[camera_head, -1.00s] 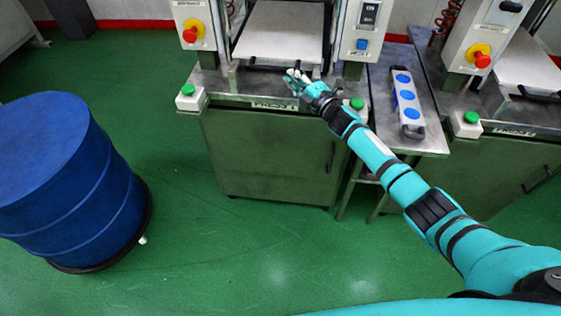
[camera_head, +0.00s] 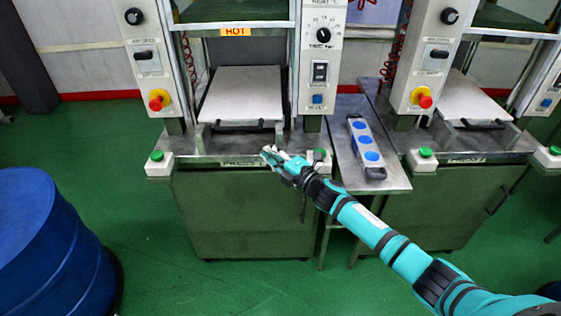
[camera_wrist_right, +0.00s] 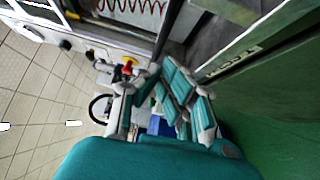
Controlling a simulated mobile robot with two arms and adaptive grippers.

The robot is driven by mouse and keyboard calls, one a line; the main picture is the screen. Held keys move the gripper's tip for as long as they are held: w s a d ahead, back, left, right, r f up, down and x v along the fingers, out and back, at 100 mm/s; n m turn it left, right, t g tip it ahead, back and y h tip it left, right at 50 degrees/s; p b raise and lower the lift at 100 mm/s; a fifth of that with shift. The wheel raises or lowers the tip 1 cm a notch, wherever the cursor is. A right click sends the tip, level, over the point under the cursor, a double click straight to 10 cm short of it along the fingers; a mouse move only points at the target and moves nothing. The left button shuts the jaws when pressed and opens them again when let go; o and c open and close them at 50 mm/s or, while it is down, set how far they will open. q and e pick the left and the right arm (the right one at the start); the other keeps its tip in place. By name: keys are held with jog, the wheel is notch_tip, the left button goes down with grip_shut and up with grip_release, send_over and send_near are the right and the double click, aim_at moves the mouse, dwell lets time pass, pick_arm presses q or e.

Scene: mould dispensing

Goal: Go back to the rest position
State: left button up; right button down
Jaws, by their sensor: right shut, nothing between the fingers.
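My right gripper (camera_head: 268,154) is at the front edge of the left press's table, in the middle of the head view. My right arm reaches to it from the lower right. The gripper is shut and holds nothing. Its teal and grey fingers also show in the right wrist view (camera_wrist_right: 165,100), close to the green front of the press. My left gripper is in neither view.
The left press (camera_head: 240,205) has a pale plate (camera_head: 243,93) and a green button (camera_head: 157,156). A side table holds a grey strip with blue discs (camera_head: 364,138). A second press (camera_head: 437,205) stands right. A blue drum (camera_head: 45,245) stands lower left; green floor lies between.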

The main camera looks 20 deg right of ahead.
jog(key=s+d+f+m+g+h, duration=0.2)
jog(key=s+d+f+m, duration=0.15)
jog(key=s+f, duration=0.6)
jog(key=s+d+f+m+g+h, duration=0.2)
jog(key=s+f+m, duration=0.25)
jog(key=f, duration=0.95)
jog(key=s+d+f+m+g+h, duration=0.2)
jog(key=s+f+m, duration=0.2)
jog(key=s+f, duration=0.5)
jog(key=s+f+m+g+h, duration=0.1)
jog(key=s+f+m+g, duration=0.4)
jog(key=s+f, duration=1.25)
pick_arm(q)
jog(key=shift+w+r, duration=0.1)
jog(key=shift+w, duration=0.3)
pick_arm(e)
jog(key=s+a+f+m+g, duration=0.1)
jog(key=s+a+f+g, duration=0.1)
jog(key=s, duration=0.9)
jog(key=s+a+f+m+g, duration=0.2)
jog(key=s, duration=0.9)
jog(key=shift+f+m+g, duration=0.15)
jog(key=shift+m+g, duration=0.15)
jog(key=shift+a, duration=0.1)
